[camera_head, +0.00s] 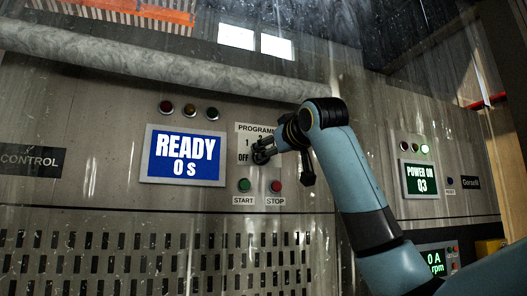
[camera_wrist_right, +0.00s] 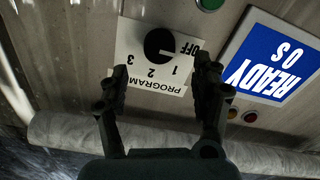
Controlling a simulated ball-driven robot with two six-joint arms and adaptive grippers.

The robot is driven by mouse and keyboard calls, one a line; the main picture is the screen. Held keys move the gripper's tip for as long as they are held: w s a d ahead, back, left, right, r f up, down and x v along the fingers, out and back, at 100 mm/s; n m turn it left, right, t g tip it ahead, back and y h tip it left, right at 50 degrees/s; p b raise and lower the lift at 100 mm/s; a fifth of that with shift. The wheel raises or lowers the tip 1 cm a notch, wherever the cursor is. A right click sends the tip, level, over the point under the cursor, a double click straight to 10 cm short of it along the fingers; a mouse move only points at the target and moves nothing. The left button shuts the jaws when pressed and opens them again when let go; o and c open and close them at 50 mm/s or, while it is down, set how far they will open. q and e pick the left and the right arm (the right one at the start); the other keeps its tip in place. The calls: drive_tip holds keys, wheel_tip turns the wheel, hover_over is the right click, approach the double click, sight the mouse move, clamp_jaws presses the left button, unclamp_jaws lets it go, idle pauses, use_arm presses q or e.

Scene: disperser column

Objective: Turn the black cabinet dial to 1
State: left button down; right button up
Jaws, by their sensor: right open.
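The black dial (camera_wrist_right: 160,43) sits on a white plate (camera_wrist_right: 132,42) marked PROGRAM, with OFF, 1, 2 and 3 around it, upside down in the wrist view. In the head view the right gripper (camera_head: 262,152) is in front of the plate (camera_head: 246,129) and hides the dial and some marks. My left gripper is not in view.
A blue READY 0 s screen (camera_head: 183,156) is left of the plate. Below are the green START button (camera_head: 244,185) and red STOP button (camera_head: 276,186). A thick pipe (camera_head: 150,65) runs above. A green POWER ON screen (camera_head: 419,178) is at right.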

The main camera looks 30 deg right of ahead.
drive_tip(key=p+x, duration=0.2)
drive_tip(key=x, duration=0.4)
drive_tip(key=shift+d, duration=0.1)
drive_tip(key=c, duration=1.2)
drive_tip(key=shift+o, duration=0.2)
drive_tip(key=m+b, duration=0.3)
drive_tip(key=m, duration=0.5)
drive_tip(key=shift+m, duration=0.5)
